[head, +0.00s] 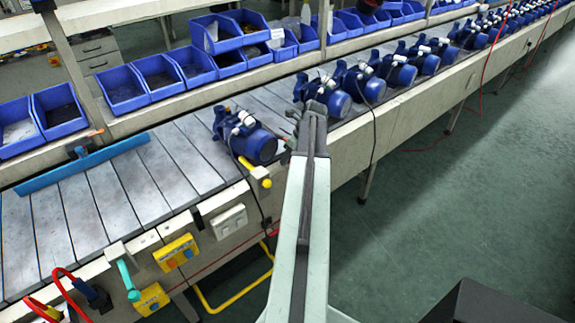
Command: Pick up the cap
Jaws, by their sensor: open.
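No separate loose cap can be made out for certain. The nearest blue pump (260,147) stands on the slatted conveyor and has small white fittings (246,118) on top; I cannot tell whether one of these is the cap. My arm reaches up from the bottom of the head view. My gripper (291,130) is at its far end, open, just right of the nearest pump's motor end. The gripper is small and partly hidden by my arm, and nothing is visibly held in it. I cannot tell whether it touches the pump.
Several more blue pumps (400,72) line the conveyor to the upper right. Blue bins (124,84) fill the shelf behind. A blue bar (85,163) lies across the slats at left. Yellow switch boxes (176,252) sit on the front edge. The green floor (430,215) at right is clear.

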